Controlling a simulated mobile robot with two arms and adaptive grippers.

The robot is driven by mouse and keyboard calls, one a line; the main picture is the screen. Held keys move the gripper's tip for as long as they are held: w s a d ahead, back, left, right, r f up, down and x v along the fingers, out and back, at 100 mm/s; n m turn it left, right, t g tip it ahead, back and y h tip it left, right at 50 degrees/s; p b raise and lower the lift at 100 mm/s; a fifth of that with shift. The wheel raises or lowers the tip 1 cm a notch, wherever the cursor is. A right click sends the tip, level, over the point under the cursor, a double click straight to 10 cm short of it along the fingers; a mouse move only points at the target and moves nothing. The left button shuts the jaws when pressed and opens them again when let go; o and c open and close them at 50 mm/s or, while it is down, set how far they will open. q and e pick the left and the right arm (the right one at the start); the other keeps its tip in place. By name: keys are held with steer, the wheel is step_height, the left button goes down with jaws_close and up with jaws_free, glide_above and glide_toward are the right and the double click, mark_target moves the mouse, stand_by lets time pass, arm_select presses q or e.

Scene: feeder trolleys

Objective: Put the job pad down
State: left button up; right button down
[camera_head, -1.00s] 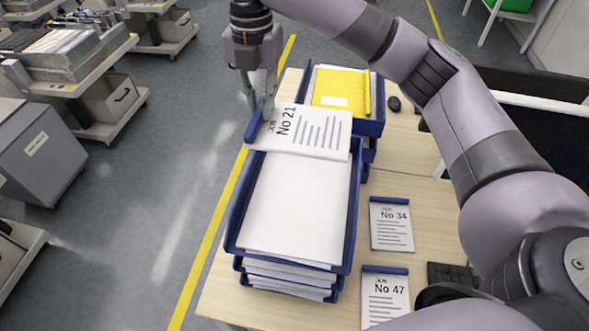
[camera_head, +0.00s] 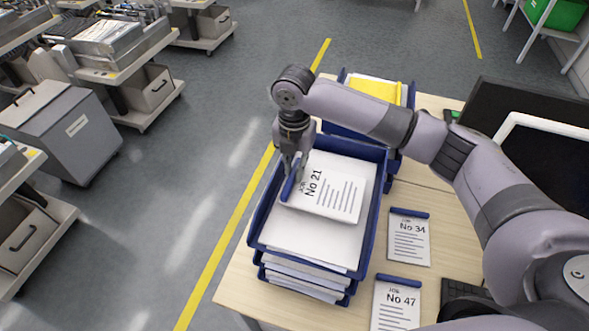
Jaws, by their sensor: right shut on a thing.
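The job pad No 21 (camera_head: 328,192) is white with a blue binding along its left edge. It is over the white paper in the near blue tray stack (camera_head: 257,232), towards the far half of the top tray. My right gripper (camera_head: 294,180) points down and is shut on the pad's blue bound edge. I cannot tell whether the pad touches the paper beneath. The fingertips are partly hidden against the binding. My left gripper is not in view.
Pads No 34 (camera_head: 409,240) and No 47 (camera_head: 396,306) lie on the wooden desk (camera_head: 450,215) right of the trays. A second blue tray (camera_head: 411,97) with a yellow folder (camera_head: 378,89) stands behind. A monitor (camera_head: 520,115) is at the right. Trolleys stand left across the floor.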

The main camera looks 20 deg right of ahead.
step_height(320, 180, down, 2)
steer(key=shift+d+f, duration=0.1)
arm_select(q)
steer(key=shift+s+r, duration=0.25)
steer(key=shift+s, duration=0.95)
arm_select(e)
steer(key=shift+f, duration=0.2)
steer(key=c, duration=1.9)
jaws_free()
steer(key=shift+o, duration=1.2)
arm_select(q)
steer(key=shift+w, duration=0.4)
arm_select(e)
steer(key=shift+o, duration=0.5)
step_height(320, 180, up, 11)
steer(key=b, duration=0.3)
steer(key=shift+w+f, duration=0.1)
steer(key=shift+f, duration=0.05)
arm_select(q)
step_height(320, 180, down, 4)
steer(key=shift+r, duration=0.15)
arm_select(e)
steer(key=shift+r, duration=0.75)
